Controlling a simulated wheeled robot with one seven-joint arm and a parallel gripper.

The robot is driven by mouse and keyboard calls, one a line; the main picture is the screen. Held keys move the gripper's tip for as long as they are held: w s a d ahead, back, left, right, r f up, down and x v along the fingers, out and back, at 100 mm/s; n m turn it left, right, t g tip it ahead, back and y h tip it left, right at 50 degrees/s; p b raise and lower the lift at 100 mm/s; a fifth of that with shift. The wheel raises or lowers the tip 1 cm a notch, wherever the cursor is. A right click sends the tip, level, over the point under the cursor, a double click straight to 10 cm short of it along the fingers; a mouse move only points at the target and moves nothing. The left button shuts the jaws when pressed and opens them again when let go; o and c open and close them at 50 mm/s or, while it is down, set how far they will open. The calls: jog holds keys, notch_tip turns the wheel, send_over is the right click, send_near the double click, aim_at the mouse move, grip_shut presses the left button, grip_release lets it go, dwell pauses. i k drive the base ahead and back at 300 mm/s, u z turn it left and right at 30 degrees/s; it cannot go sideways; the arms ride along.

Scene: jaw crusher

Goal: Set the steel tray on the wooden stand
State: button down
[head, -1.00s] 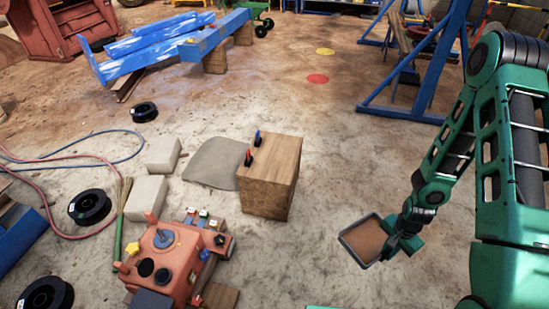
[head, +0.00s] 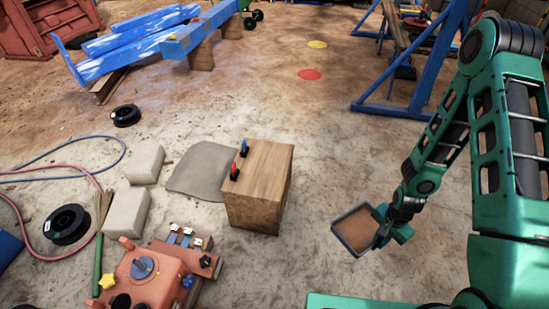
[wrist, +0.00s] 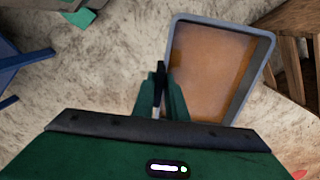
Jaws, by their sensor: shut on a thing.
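The steel tray (head: 357,229) is a shallow rectangular pan with a grey rim and a brownish inside. My gripper (head: 383,233) is shut on its right edge and holds it out over the dirt ground. In the wrist view the tray (wrist: 208,75) lies to the right of the gripper fingers (wrist: 160,95), which pinch its near side rim. The wooden stand (head: 262,190) is a block with a flat top, left of the tray and apart from it. Two small clips or switches, one blue and one red (head: 235,172), sit at the left edge of its top.
An orange-red machine (head: 150,280) with knobs stands at the lower left. Pale blocks (head: 127,212), a grey flat patch (head: 203,170), black spools (head: 66,224) and hoses lie left of the stand. A blue frame (head: 400,112) stands behind. Ground between stand and tray is clear.

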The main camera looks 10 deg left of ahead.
aim_at(269, 170)
jog(key=z, duration=0.05)
jog(key=i, duration=1.6)
jog(key=u, duration=1.6)
